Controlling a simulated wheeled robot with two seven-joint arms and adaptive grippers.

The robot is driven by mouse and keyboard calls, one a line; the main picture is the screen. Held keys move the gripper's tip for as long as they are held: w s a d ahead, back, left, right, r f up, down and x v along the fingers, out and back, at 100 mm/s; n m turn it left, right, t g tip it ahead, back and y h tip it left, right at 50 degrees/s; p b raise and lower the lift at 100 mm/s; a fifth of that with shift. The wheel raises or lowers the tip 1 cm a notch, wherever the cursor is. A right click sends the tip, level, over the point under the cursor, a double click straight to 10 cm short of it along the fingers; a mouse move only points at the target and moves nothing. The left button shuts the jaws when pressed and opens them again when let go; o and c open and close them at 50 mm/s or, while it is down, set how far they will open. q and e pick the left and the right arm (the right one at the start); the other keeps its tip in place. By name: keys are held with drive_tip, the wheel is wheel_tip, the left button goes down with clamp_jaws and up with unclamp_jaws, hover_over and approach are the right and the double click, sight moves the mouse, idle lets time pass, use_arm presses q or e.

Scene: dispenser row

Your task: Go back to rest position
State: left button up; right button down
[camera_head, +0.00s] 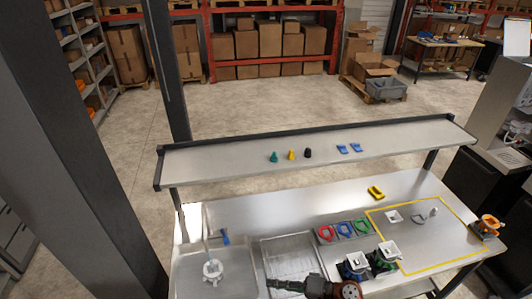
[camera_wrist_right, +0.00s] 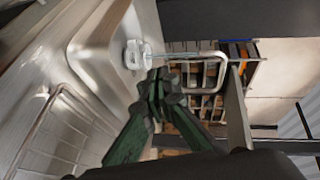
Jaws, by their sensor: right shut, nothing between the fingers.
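My right gripper (camera_head: 272,284) shows at the bottom of the head view, over the front of the metal drainer area (camera_head: 263,247) and to the right of the sink. Its dark fingers point left. In the right wrist view its green fingers (camera_wrist_right: 160,88) meet at the tips, with nothing seen between them. The fingertips appear in front of the sink's edge there. My left gripper does not show in either view.
Blue (camera_head: 355,265) and green (camera_head: 383,258) devices stand right of my arm. A raised shelf (camera_head: 220,162) spans the back.

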drive_tip(key=s+d+f+n+h, duration=0.1)
drive_tip(key=s+d+f+h, duration=0.35)
drive_tip(key=d, duration=0.35)
drive_tip(key=s+d+f+n+h, duration=0.1)
drive_tip(key=s+d+f+h, duration=0.3)
drive_tip(key=s+d+f, duration=0.25)
drive_tip(key=s+d+r+h, duration=0.2)
drive_tip(key=s+d+h, duration=0.3)
drive_tip(key=d, duration=0.4)
drive_tip(key=s+d+r+h, duration=0.1)
drive_tip(key=s+d+h, duration=0.2)
drive_tip(key=s+d, duration=0.5)
wheel_tip(320, 180, down, 37)
drive_tip(key=g+b, duration=0.1)
drive_tip(key=b, duration=0.7)
use_arm(q)
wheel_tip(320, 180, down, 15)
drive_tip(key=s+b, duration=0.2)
drive_tip(key=b, duration=0.4)
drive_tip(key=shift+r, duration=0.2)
use_arm(e)
drive_tip(key=s+f+g, duration=0.1)
drive_tip(key=s+f, duration=0.9)
drive_tip(key=f, duration=0.2)
drive_tip(key=s+f+y, duration=0.1)
drive_tip(key=s+f, duration=0.9)
drive_tip(key=f, duration=0.3)
drive_tip(key=shift+a+g, duration=0.2)
drive_tip(key=shift+g, duration=0.2)
